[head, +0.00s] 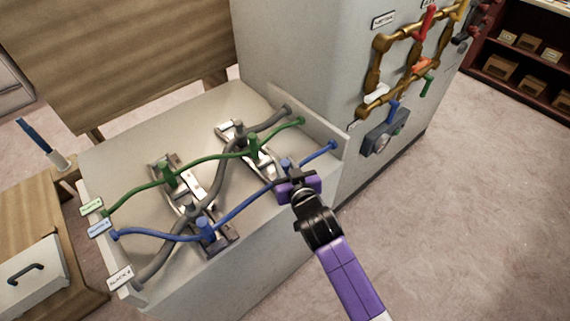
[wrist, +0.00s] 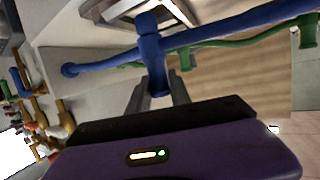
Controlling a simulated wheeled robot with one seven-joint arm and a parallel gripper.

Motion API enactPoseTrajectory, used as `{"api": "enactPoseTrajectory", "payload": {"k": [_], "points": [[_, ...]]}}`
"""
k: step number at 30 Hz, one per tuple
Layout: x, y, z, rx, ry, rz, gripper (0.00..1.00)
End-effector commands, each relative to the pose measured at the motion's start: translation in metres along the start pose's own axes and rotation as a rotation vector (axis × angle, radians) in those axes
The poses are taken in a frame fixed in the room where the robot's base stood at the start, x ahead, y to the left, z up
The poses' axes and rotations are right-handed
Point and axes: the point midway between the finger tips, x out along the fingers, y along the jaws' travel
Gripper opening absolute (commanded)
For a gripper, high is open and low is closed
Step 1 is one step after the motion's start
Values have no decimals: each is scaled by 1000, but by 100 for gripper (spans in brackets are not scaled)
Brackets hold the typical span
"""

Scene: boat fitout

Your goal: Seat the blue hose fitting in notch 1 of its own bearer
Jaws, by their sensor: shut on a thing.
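The blue hose (head: 243,204) runs from its tag at the left across the bench to the right. One blue fitting (head: 205,230) stands at the near end of the left metal bearer (head: 222,240). My gripper (head: 288,178) is shut on the other blue fitting (head: 286,164), by the near end of the right metal bearer (head: 266,168). In the wrist view the fingers (wrist: 158,90) close around the stem of this fitting (wrist: 152,50), with the hose passing through its top. My gripper partly hides the bearer's near end, so I cannot tell whether the fitting sits in a notch.
Green (head: 207,158) and grey (head: 216,183) hoses cross the bench close by, with fittings on both bearers. A low upright wall (head: 312,122) edges the right side. Brass pipework with coloured valves (head: 377,72) is on the cabinet. Open floor (head: 440,220) lies right.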

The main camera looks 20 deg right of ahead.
Motion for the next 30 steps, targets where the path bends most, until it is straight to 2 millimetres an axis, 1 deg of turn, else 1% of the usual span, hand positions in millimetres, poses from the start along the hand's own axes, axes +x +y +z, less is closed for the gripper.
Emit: {"api": "enactPoseTrajectory", "payload": {"k": [24, 25, 28, 30], "points": [[4, 0, 12, 0, 1, 0, 0], [4, 0, 11, 0, 2, 0, 30], [4, 0, 10, 0, 1, 0, 50], [4, 0, 10, 0, 1, 0, 50]]}}
